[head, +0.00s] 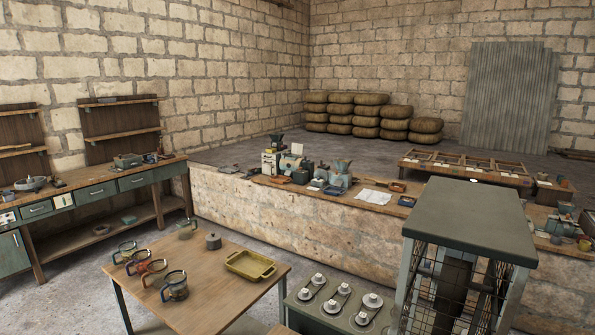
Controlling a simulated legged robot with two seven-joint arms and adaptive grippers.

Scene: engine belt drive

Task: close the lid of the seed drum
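Neither of my grippers is in view. I cannot pick out the seed drum or its lid with certainty. A rounded grey-green machine (291,163) stands on the long stone counter with a wooden top. It is too small to tell whether it is a drum or has a lid. Beside it on the left is a cream and green machine (271,161) with a dark hopper on top. To the right stands a blue-grey machine (341,176) with a funnel-like top.
A green-topped cage cabinet (470,220) stands at right front. A green workbench (97,192) lines the left wall. Floor shows between workbench and counter.

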